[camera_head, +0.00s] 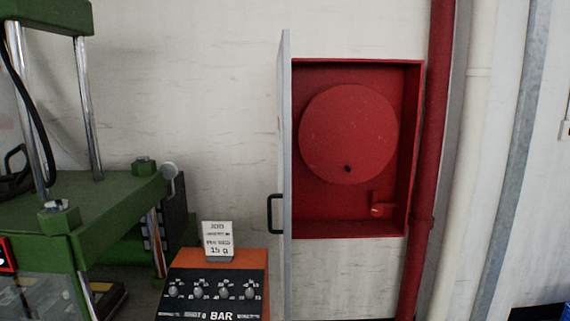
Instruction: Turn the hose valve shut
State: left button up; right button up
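A red hose cabinet (415,150) is set on the white wall right of centre. Its pale door (285,160) stands open on the left side, seen almost edge-on, with a black handle (274,214). Inside is a round red hose reel disc (349,134) with a small dark knob near its lower edge. A small red fitting (382,209), which looks like the valve, sits in the lower right corner of the cabinet. It is too small to tell its position. Neither of my grippers shows.
A green machine (110,200) with chrome columns stands at left. In front of the cabinet's left side is an orange and black control box (212,285) with several knobs and a white card (218,240). A red pipe (432,150) runs vertically just right of the cabinet.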

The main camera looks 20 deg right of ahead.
aim_at(376, 209)
jog(key=i+j+z, duration=0.2)
jog(key=j+z, duration=0.2)
jog(key=i+j+z, duration=0.1)
jog(key=j+z, duration=0.25)
jog(key=j, duration=0.15)
jog(key=j+z, duration=0.4)
jog(key=i, duration=0.15)
jog(key=u, duration=0.05)
